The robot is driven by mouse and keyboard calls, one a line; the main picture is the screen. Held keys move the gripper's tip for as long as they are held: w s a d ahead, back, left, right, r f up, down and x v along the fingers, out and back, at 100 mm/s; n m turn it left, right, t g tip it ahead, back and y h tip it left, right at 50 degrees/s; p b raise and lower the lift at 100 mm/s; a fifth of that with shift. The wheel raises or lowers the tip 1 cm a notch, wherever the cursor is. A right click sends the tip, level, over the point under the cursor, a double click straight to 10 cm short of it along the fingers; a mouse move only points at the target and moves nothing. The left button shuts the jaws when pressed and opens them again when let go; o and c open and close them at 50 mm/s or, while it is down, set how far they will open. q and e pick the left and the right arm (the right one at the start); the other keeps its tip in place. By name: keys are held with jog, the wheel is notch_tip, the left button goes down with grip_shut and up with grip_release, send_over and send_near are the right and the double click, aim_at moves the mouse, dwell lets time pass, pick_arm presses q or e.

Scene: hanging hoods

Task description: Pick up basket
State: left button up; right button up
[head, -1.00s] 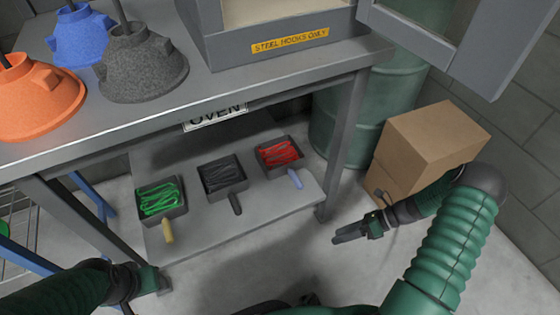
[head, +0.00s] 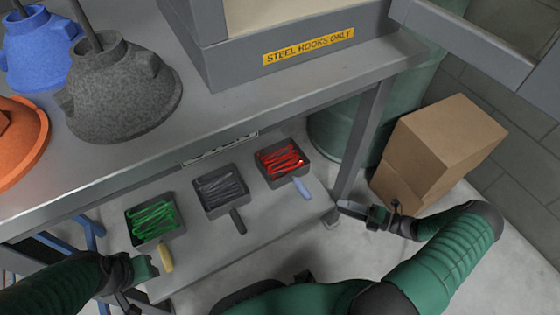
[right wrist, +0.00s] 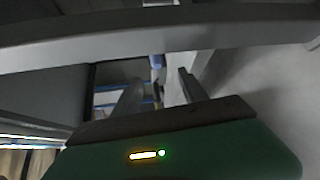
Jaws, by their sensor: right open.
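Three small dark baskets stand in a row on the low shelf under the bench. The left basket (head: 129,228) holds green hooks and has a yellow handle. The middle basket (head: 232,208) holds grey hooks and has a black handle. The right basket (head: 272,180) holds red hooks and has a blue handle (head: 302,188). My right gripper (head: 346,208) is open and empty by the front right table leg, right of the blue handle and apart from it. Its fingers also show in the right wrist view (right wrist: 160,92). My left gripper (head: 147,270) is beside the yellow handle; its fingers are unclear.
The bench top (head: 200,100) overhangs the shelf (head: 270,220). Its front right leg (head: 360,140) stands beside my right gripper. Cardboard boxes (head: 440,140) and a green drum (head: 332,135) stand at the right. Orange, grey and blue hoods sit on the bench.

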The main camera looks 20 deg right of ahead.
jog(key=b+x, duration=0.3)
jog(key=x, duration=0.6)
jog(key=b+x, duration=0.2)
jog(key=x, duration=0.1)
jog(key=b+x, duration=0.1)
jog(key=x, duration=0.1)
jog(key=shift+r+b, duration=0.25)
jog(key=shift+b, duration=0.05)
jog(key=shift+w+a+r, duration=0.1)
jog(key=shift+r, duration=0.1)
grip_shut()
dwell(0.4)
